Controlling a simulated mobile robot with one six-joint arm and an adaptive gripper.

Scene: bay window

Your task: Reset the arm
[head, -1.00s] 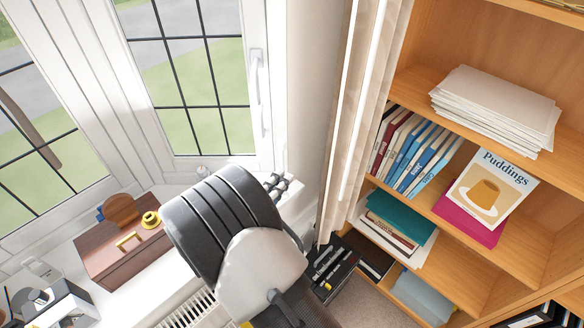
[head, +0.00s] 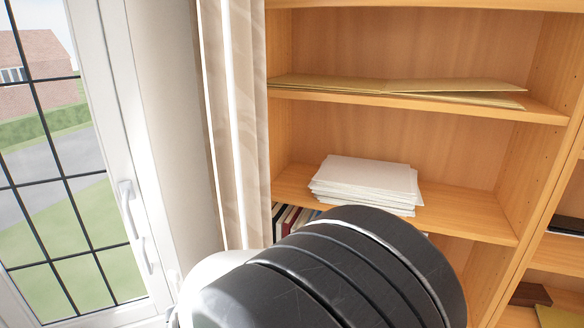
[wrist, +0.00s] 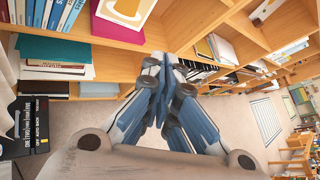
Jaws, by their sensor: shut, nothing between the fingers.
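My gripper (wrist: 160,88) shows in the wrist view, with its blue fingers closed together and nothing between them. It is in front of the lower bookcase shelves, apart from them. In the head view a dark ribbed part of my arm fills the bottom middle and hides part of the bookcase (head: 395,150). The gripper itself does not show in the head view.
A white paper stack (head: 365,180) lies on a middle shelf, and tan folders (head: 400,88) lie on the shelf above. A curtain (head: 235,130) and a window (head: 60,190) are at left. The wrist view shows a teal book (wrist: 52,49) and open carpet (wrist: 235,125).

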